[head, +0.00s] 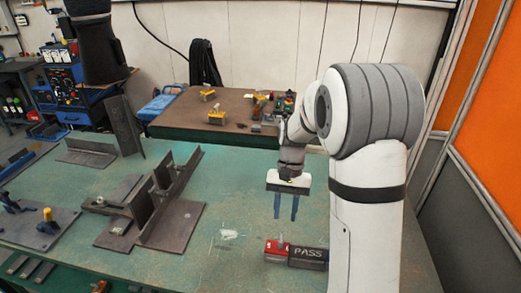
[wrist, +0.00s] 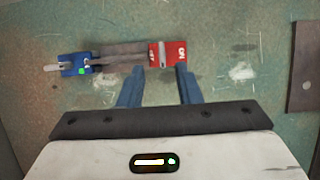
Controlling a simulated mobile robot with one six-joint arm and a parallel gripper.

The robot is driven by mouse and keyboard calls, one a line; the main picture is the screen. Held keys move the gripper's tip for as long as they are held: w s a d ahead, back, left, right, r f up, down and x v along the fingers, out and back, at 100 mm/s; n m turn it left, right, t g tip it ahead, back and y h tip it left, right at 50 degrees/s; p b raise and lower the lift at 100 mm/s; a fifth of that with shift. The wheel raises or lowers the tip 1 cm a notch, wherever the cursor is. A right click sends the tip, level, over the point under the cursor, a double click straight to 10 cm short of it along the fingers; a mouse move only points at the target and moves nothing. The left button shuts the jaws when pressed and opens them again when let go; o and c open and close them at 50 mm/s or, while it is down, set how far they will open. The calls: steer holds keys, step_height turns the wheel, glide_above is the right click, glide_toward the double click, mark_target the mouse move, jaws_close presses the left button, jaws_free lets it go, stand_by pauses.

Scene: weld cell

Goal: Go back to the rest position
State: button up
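My gripper (head: 285,216) hangs over the green-topped table (head: 235,195), with its two blue fingers pointing down. In the wrist view my gripper (wrist: 159,82) shows its fingers well apart, with nothing held between them. A red block with white lettering (wrist: 181,53) lies just beyond the fingertips in that view. It adjoins a dark grey bar (wrist: 120,53) that runs left to a blue piece (wrist: 75,65). Whether the fingers touch the red block cannot be told from the wrist view; in the head view the fingertips look above the tabletop.
A steel angle fixture (head: 170,205) stands at centre left. A brown table (head: 180,116) with yellow clamps (head: 216,116) is behind. Some green tabletop between is clear.

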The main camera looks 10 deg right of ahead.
steer(key=s+r+n+t, duration=0.2)
steer(key=s+r+t, duration=0.1)
steer(key=s, duration=0.5)
steer(key=s+r+n+t+h, duration=0.1)
steer(key=s+r+t, duration=0.3)
steer(key=s+r, duration=0.2)
steer(key=s, duration=0.2)
steer(key=shift+s+d+n+h, duration=0.2)
steer(key=shift+s+n+h, duration=0.1)
steer(key=shift+n, duration=0.1)
steer(key=shift+r, duration=0.1)
stand_by(2.0)
